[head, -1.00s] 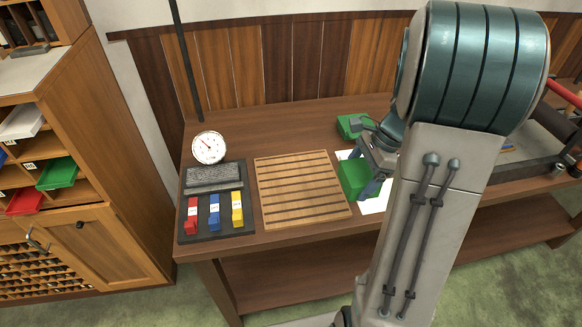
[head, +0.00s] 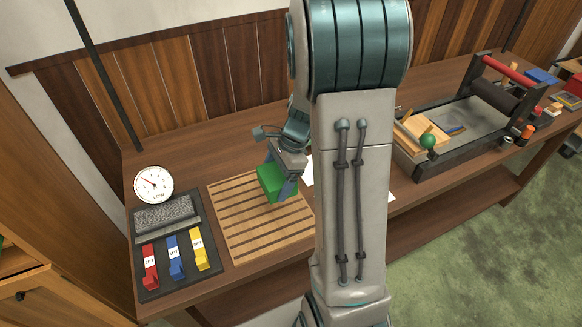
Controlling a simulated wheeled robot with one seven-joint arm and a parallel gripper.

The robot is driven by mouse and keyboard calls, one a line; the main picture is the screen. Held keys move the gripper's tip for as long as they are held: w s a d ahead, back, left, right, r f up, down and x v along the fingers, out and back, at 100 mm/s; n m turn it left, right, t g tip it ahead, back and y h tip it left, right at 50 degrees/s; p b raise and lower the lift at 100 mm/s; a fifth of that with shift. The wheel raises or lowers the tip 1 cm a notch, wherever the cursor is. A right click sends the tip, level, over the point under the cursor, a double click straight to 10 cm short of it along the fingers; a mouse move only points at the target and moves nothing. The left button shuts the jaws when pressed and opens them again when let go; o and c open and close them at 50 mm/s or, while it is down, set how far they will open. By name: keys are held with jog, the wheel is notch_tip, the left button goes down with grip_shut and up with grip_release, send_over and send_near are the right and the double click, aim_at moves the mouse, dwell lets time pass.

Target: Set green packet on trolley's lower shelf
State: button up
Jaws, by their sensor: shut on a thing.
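A green packet (head: 267,180) is in my gripper (head: 280,188), over the upper right part of a slatted wooden board (head: 240,229). The gripper is shut on the packet. I cannot tell whether the packet's underside touches the slats or hangs just above them. My arm rises in front and covers part of the table to the right. I cannot make out a trolley in the head view.
A white dial gauge (head: 154,184) and a dark tray (head: 145,279) with red, blue and yellow blocks stand left of the board. A press-like machine (head: 443,165) with a red handle stands to the right. White paper (head: 308,170) shows behind my arm.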

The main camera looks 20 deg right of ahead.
aim_at(261, 181)
jog(key=a+f, duration=0.2)
jog(key=a, duration=0.1)
jog(key=w+a, duration=0.1)
jog(key=shift+a+f, duration=0.3)
jog(key=shift+f, duration=2.1)
jog(key=shift+f, duration=0.2)
jog(key=o, duration=1.9)
